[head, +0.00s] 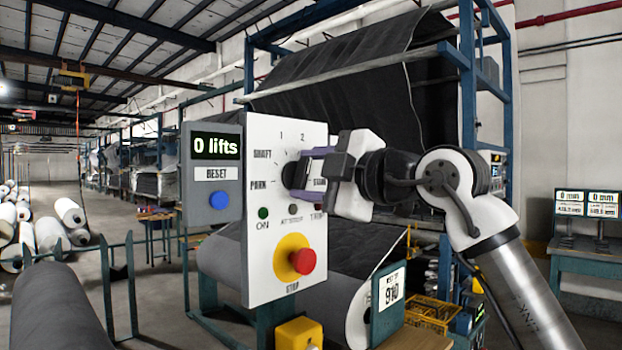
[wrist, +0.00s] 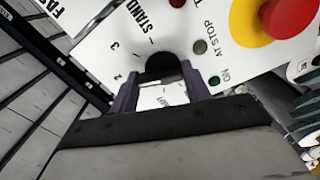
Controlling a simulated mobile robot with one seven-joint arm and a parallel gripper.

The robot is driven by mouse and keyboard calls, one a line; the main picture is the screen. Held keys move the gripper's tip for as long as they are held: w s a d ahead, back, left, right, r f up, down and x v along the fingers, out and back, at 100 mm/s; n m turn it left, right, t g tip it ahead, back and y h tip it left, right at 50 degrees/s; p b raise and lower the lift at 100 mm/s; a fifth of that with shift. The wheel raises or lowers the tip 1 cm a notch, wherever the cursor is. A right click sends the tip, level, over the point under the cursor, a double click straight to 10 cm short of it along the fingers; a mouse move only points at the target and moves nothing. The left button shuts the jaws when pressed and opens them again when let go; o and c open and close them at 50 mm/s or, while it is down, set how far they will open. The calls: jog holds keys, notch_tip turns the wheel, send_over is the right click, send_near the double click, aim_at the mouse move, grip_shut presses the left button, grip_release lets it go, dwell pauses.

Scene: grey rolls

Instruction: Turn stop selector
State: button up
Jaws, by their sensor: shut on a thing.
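The selector is a black round knob (head: 292,175) on a white control panel (head: 262,262). Marks and labels around it include SHAFT, PARK, 1, 2 and STAND. My gripper (head: 303,172) comes from the right, its purple fingers shut on the knob and partly hiding it and the labels on its right. In the wrist view the knob (wrist: 162,66) sits between the two fingertips of my gripper (wrist: 160,82), with STAND, 3 and 2 printed at its upper left. Which mark the knob points to cannot be told.
Below the knob are a green ON lamp (head: 263,213), an AT STOP lamp (head: 293,209) and a red stop button (head: 303,261) on yellow. A grey box (head: 212,180) at left reads "0 lifts", with a blue RESET button (head: 219,201). A large grey roll (head: 325,262) lies behind the panel.

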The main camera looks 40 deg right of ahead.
dwell(0.4)
jog(key=o, duration=1)
jog(key=s+d+b, duration=0.1)
jog(key=s+b, duration=0.2)
jog(key=s, duration=1)
jog(key=shift+s, duration=0.4)
